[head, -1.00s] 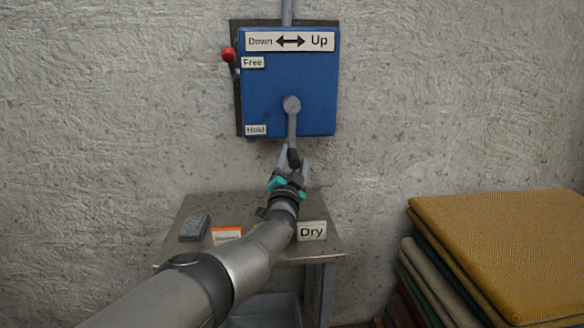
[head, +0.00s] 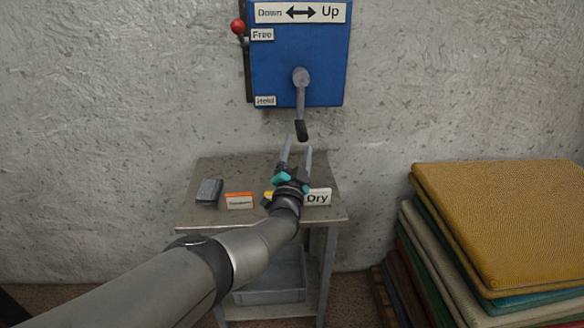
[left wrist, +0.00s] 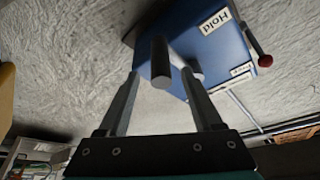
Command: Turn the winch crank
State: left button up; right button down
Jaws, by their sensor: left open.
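The blue winch box (head: 283,58) hangs on the wall, with a "Down/Up" sign at its top. Its grey crank arm (head: 300,97) hangs down from a round hub and ends in a dark handle (head: 301,131). My left gripper (head: 297,143) is open just below the handle, its fingers pointing up toward it. In the left wrist view the handle (left wrist: 160,66) appears between the two spread fingers (left wrist: 160,98), with no visible contact. A red-knobbed lever (head: 238,27) stands beside the "Free" label. My right gripper is not in view.
A small metal table (head: 335,200) stands below, holding a grey block (head: 209,191), an orange-and-white label (head: 239,201) and a "Dry" sign (head: 318,197). A grey bin (head: 270,285) is under it.

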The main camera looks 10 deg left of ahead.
pick_arm(q)
jog(key=p+v, duration=0.7)
jog(key=v, duration=0.2)
jog(key=shift+s+f, duration=0.1)
dwell(0.8)
